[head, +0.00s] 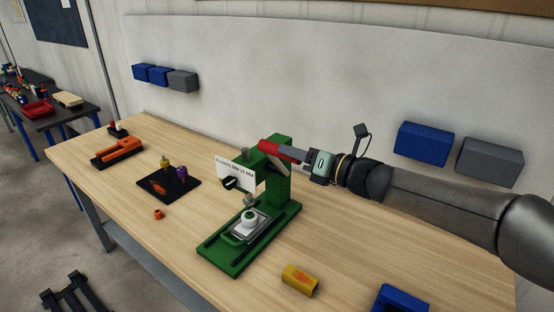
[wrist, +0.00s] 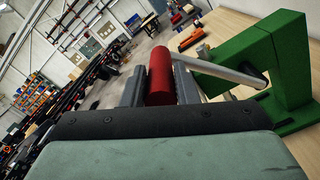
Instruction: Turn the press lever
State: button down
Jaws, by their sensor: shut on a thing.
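The green press (head: 285,200) stands on the wooden table in the head view. Its green frame also fills the right of the wrist view (wrist: 292,75). A red lever grip (wrist: 160,78) lies between the two grey fingers of my gripper (head: 300,157), which is shut on it. In the wrist view a grey lever rod (wrist: 232,72) runs to the press frame. In the head view the red of the lever (head: 268,146) shows at the press top, partly hidden by my gripper. A white round piece (head: 249,218) sits on the press bed, below the ram.
A yellow block (head: 300,281) lies in front of the press and a blue bin (head: 400,299) at the front right. A black mat (head: 168,189) with small parts and an orange tool (head: 117,152) lie left. Blue and grey wall bins (head: 423,144) hang behind my arm.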

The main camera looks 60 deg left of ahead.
jog(key=shift+w+f, duration=0.1)
jog(key=shift+w, duration=0.15)
jog(key=c, duration=1.1)
grip_release()
jog(key=shift+w+f, duration=0.1)
jog(key=b+v, duration=0.4)
jog(key=v, duration=1.3)
jog(key=shift+d+b, duration=0.2)
jog(key=shift+b, duration=0.15)
